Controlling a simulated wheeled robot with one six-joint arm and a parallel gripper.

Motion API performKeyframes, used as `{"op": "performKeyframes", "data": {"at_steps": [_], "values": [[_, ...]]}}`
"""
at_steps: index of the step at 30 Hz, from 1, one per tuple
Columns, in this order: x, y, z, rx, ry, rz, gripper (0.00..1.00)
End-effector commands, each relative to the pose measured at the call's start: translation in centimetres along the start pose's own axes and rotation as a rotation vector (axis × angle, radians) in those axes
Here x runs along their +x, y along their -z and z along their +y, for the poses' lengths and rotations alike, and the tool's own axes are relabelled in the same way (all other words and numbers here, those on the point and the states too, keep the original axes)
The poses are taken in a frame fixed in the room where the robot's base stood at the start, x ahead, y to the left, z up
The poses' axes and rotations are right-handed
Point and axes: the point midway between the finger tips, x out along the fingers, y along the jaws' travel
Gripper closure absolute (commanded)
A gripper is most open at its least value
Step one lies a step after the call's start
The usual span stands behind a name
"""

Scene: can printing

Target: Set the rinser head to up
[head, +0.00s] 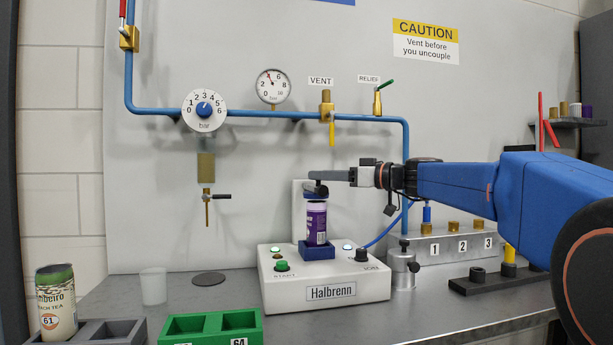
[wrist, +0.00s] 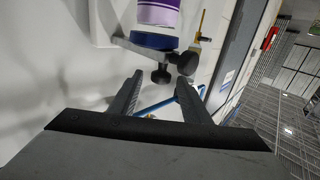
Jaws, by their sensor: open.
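The rinser head, a blue collar with black knobs (head: 316,190), sits low at the top of a purple and white can (head: 316,222) on the white Halbrenn machine (head: 325,290). In the wrist view the blue collar (wrist: 152,40) lies against the can (wrist: 158,14), with two black knobs beyond it. My gripper (head: 318,175) reaches in from the right, just above the head. In the wrist view my gripper (wrist: 159,78) has its fingers apart, with one black knob between or just beyond the tips. I cannot tell whether they touch it.
A pipe with valves and gauges (head: 273,86) runs behind. A green rack (head: 210,325), a grey rack (head: 100,332) with a can (head: 56,305), and a clear cup (head: 153,286) stand at the left. A numbered manifold (head: 455,243) stands at the right, below my arm.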

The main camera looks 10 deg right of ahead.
Motion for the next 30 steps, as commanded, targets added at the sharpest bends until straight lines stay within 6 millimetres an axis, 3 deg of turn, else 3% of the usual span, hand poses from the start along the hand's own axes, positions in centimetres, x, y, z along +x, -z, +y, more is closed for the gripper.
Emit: {"op": "performKeyframes", "data": {"at_steps": [6, 12, 25, 30], "values": [[3.4, 0.0, -0.1, 0.0, 0.003, 0.0, 0.57], [5.5, 0.0, -0.1, 0.0, 0.002, 0.0, 0.57], [6.2, 0.0, 0.0, 0.0, 0.0, 0.0, 0.57], [6.2, 0.0, 0.0, 0.0, 0.0, 0.0, 0.97]]}}
